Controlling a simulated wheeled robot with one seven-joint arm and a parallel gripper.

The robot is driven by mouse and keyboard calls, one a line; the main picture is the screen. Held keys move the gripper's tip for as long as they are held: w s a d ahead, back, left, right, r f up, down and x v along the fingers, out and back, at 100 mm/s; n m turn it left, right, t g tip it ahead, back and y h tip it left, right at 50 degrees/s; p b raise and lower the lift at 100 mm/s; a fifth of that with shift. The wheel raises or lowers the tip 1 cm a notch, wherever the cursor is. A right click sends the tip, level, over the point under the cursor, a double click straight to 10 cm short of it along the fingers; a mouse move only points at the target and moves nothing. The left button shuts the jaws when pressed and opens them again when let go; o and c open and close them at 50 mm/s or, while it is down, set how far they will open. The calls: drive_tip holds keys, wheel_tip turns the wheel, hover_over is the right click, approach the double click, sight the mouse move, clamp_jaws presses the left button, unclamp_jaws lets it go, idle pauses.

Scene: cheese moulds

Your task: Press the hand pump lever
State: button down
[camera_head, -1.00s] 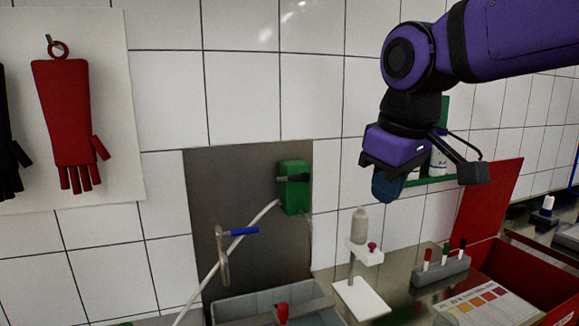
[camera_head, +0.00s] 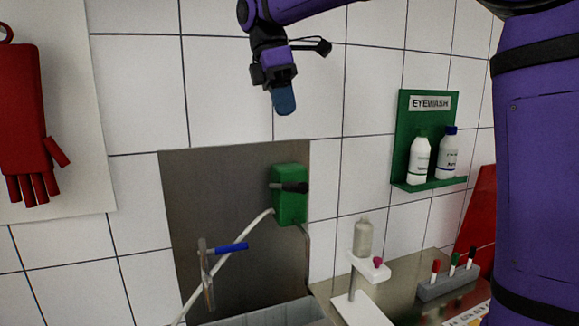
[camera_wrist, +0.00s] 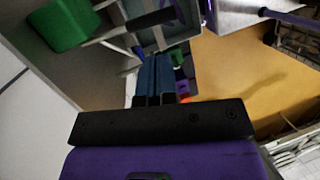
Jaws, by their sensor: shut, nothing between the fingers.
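The hand pump (camera_head: 290,200) is a green box on a grey metal panel on the tiled wall. Its black lever (camera_head: 291,187) sticks out from the front, roughly level. A pale hose leaves the box. My gripper (camera_head: 284,108) has blue fingers pointing down, shut and empty. In the head view it shows above the pump, apart from the lever. In the wrist view the fingers (camera_wrist: 155,78) are together, and the green pump box (camera_wrist: 64,22) is at the upper left with a dark rod, probably the lever (camera_wrist: 152,19), beside it.
A tap with a blue handle (camera_head: 232,248) is left of the pump, above a grey basin (camera_head: 270,315). A white stand (camera_head: 366,305) with a bottle (camera_head: 363,238) is at right. The green eyewash shelf (camera_head: 440,181) holds two bottles. The wall around my gripper is clear.

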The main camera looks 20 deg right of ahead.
drive_tip(key=shift+n+g, duration=0.6)
drive_tip(key=shift+n, duration=0.3)
drive_tip(key=w, duration=0.1)
drive_tip(key=w+a, duration=0.1)
drive_tip(key=w, duration=0.1)
drive_tip(key=shift+w+a, duration=0.35)
drive_tip(key=shift+a, duration=0.05)
drive_tip(key=shift+f, duration=0.15)
drive_tip(key=x, duration=1.4)
drive_tip(key=shift+d, duration=0.15)
drive_tip(key=shift+s+f+t, duration=0.2)
drive_tip(key=shift+f+t, duration=0.15)
drive_tip(key=shift+t, duration=0.05)
wheel_tip(320, 180, down, 12)
drive_tip(key=s+t, duration=0.1)
drive_tip(key=t, duration=0.5)
drive_tip(key=shift+s+m, duration=0.4)
